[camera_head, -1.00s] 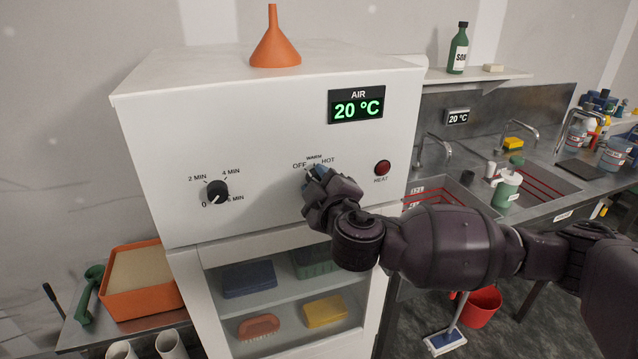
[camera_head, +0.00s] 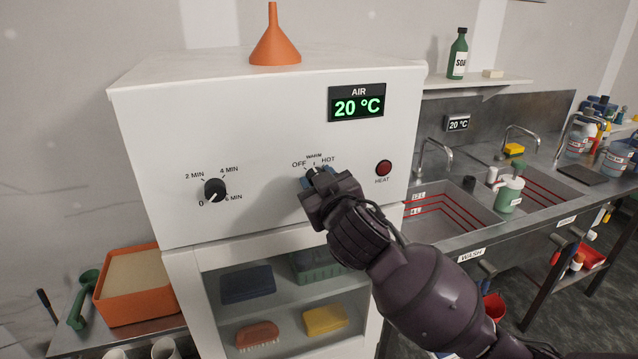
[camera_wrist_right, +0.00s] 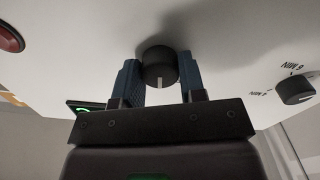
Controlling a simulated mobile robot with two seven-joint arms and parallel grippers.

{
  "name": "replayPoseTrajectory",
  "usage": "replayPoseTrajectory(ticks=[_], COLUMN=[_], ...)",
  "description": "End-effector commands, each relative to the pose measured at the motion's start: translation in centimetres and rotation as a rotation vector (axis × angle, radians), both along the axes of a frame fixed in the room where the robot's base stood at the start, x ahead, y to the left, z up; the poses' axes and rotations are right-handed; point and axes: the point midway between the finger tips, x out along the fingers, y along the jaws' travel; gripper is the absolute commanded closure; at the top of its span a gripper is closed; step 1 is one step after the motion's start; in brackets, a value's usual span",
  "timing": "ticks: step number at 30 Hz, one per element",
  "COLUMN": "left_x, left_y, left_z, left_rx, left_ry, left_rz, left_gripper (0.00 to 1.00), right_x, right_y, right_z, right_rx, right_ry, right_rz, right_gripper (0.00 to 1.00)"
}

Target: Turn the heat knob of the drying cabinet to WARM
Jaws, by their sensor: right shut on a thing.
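The white drying cabinet (camera_head: 260,130) fills the middle of the head view. Its heat scale (camera_head: 314,160) reads OFF, WARM, HOT. The heat knob (camera_wrist_right: 160,66) is black and round with a white mark; in the head view my gripper mostly hides it. My right gripper (camera_head: 317,178) is shut on the heat knob, its blue fingers on either side in the right wrist view (camera_wrist_right: 158,80). That view is upside down, and the mark points to its bottom, so about straight up on the panel, toward WARM. My left gripper is not in view.
A timer knob (camera_head: 215,190) sits left on the panel. The heat lamp (camera_head: 383,168) is dark red, and the display (camera_head: 357,103) reads 20 °C. An orange funnel (camera_head: 275,40) stands on top. Sinks (camera_head: 440,210) lie to the right, an orange tray (camera_head: 135,312) at lower left.

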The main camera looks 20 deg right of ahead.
Motion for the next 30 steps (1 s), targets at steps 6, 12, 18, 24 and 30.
replayPoseTrajectory(ticks=[6, 12, 18, 24, 30], left_x=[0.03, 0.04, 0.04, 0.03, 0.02], left_y=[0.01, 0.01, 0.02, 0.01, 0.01], left_z=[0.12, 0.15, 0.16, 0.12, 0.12], left_rx=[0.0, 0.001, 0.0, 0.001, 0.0], left_ry=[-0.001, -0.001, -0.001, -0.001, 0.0], left_rz=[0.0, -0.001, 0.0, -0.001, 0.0], left_gripper=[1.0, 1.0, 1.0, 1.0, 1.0], right_x=[0.0, 0.01, 0.01, 0.01, 0.01], right_y=[-0.03, -0.03, -0.03, -0.02, -0.01], right_z=[-0.02, 0.02, 0.04, 0.06, 0.06], right_rx=[0.098, 0.137, 0.146, 0.145, 0.144], right_ry=[0.005, 0.004, 0.005, 0.004, 0.004], right_rz=[-0.002, -0.001, -0.001, 0.0, 0.0], right_gripper=[0.86, 0.86, 0.86, 0.86, 0.4])
